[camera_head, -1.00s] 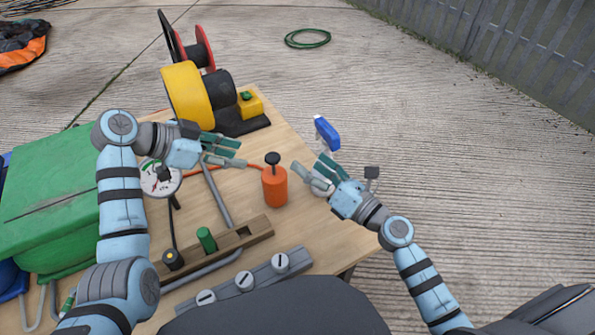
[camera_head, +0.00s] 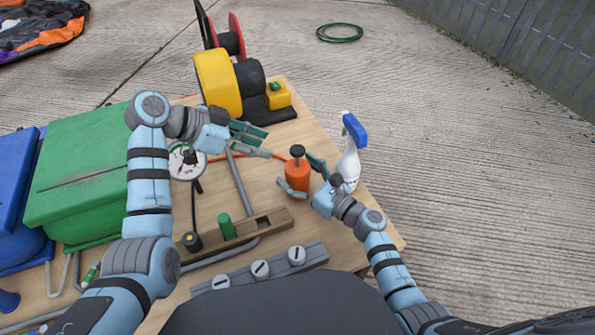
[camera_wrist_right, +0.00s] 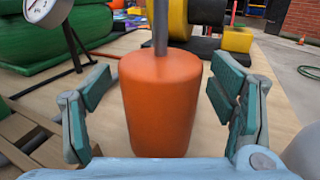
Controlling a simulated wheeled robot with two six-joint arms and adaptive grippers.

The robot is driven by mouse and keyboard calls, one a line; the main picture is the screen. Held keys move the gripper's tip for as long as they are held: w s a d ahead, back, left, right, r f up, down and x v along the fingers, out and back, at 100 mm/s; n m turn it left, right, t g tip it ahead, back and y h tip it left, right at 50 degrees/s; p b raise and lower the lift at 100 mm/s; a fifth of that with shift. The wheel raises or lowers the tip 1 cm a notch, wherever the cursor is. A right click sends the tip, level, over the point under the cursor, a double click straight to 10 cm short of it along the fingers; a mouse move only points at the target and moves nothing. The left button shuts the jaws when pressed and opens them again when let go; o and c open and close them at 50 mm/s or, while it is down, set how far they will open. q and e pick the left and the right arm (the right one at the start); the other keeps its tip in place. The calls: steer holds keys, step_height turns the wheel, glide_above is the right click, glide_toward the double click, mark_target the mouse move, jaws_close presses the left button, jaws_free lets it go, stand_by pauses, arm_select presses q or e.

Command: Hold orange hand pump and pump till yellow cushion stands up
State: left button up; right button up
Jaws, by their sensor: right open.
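The orange hand pump (camera_head: 297,178) stands upright on the wooden table, with a dark knob on top and an orange hose running left. In the right wrist view its orange body (camera_wrist_right: 160,105) fills the middle and its grey rod rises out of frame. My right gripper (camera_head: 296,173) is open, with one finger on each side of the pump body; gaps show between the fingers and the body in the wrist view. My left gripper (camera_head: 252,138) is open and empty, up and left of the pump. I cannot make out a yellow cushion for sure.
A white spray bottle with a blue head (camera_head: 349,158) stands close right of my right gripper. A yellow and black blower (camera_head: 218,84) is at the back. A gauge (camera_head: 182,163), a wooden rack (camera_head: 268,222) and a green box (camera_head: 75,185) lie left and in front.

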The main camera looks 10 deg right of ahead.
steer(key=shift+c, duration=0.4)
steer(key=c, duration=1.6)
steer(key=shift+o, duration=0.2)
arm_select(q)
jaws_close()
